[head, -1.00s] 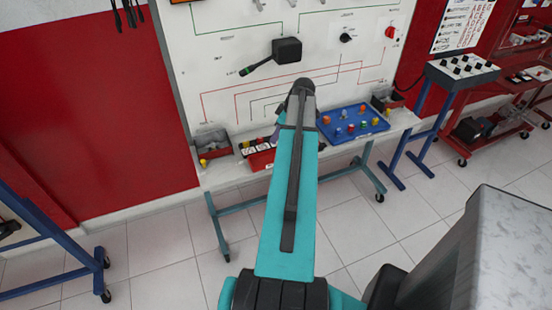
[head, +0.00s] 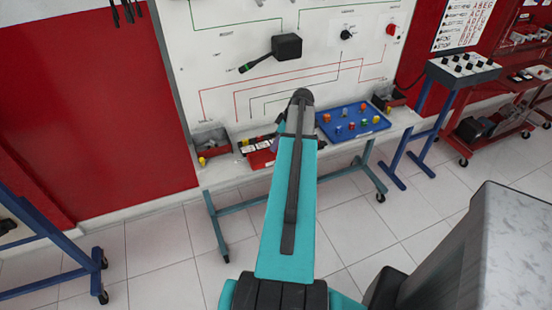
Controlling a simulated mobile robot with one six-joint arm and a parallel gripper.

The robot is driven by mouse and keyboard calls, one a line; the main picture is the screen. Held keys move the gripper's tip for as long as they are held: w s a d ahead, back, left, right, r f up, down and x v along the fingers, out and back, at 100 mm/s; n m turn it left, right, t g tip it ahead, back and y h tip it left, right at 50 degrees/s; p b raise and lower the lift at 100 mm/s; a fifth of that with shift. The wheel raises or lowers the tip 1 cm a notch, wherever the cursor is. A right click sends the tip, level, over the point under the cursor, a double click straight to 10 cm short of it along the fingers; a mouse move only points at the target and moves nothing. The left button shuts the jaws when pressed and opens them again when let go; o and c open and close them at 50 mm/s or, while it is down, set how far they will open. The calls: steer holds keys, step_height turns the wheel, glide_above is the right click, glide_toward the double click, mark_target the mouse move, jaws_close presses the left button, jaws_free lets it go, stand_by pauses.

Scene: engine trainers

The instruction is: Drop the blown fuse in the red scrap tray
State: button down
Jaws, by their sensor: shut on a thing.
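The red scrap tray (head: 261,161) sits on the bench ledge below the white board, just left of my arm. My arm covers its right side. My gripper is hidden behind my arm, so its jaws do not show. A small dark bluish piece, perhaps part of my wrist, shows left of my arm above the tray. I cannot make out the blown fuse.
A blue tray (head: 364,133) with several coloured parts lies right of my arm. A grey bin (head: 211,141) stands left of the red tray, another bin (head: 389,99) at the ledge's right end. A black device (head: 287,46) sticks out from the board (head: 225,75) above.

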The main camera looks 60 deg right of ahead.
steer(key=shift+f, duration=0.2)
steer(key=c, duration=1.5)
jaws_free()
steer(key=shift+b+v, duration=1.3)
steer(key=shift+v, duration=5.65)
